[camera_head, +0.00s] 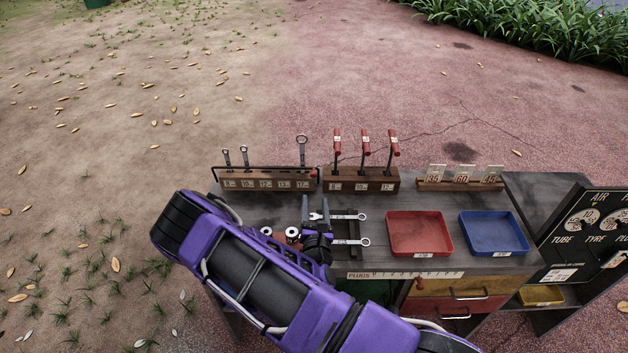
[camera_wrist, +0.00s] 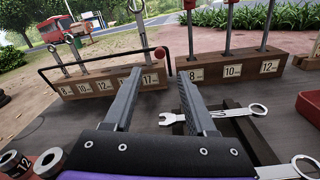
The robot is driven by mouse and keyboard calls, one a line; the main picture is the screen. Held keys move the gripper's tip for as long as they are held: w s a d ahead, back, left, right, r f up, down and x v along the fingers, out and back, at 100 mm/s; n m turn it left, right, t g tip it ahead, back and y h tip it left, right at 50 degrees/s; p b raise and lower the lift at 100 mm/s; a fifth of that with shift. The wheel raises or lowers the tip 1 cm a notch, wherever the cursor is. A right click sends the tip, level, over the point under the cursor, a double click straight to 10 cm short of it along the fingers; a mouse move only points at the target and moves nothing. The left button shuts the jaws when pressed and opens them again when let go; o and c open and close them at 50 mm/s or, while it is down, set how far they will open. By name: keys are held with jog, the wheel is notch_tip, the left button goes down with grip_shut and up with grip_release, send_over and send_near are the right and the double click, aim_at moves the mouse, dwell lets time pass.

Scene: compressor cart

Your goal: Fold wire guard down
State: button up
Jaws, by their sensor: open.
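The wire guard (camera_head: 262,167) is a thin black bar with a red ball at its right end. It runs across the left wooden wrench rack (camera_head: 268,182), just above the block, in front of several upright wrenches. In the wrist view the guard (camera_wrist: 105,61) slopes up to its red ball (camera_wrist: 160,53), which lies beyond my fingertips and apart from them. My gripper (camera_head: 317,206) is open and empty over the cart top, in front of the racks; its two fingers (camera_wrist: 159,80) also show in the wrist view.
Two loose wrenches (camera_head: 340,217) lie on a dark holder right of my gripper. A rack with red-handled tools (camera_head: 362,180) stands beside the guarded rack. A red tray (camera_head: 418,215) and blue tray (camera_head: 508,250) are to the right. Labelled rings (camera_wrist: 47,161) lie at left.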

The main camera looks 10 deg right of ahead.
aim_at(314, 177)
jog(key=w, duration=0.3)
jog(key=w+d, duration=0.1)
jog(key=w, duration=0.6)
jog(key=shift+d, duration=0.3)
jog(key=shift+s, duration=0.1)
jog(key=shift+c, duration=0.2)
grip_shut()
jog(key=shift+f+b, duration=0.15)
jog(key=shift+b, duration=0.2)
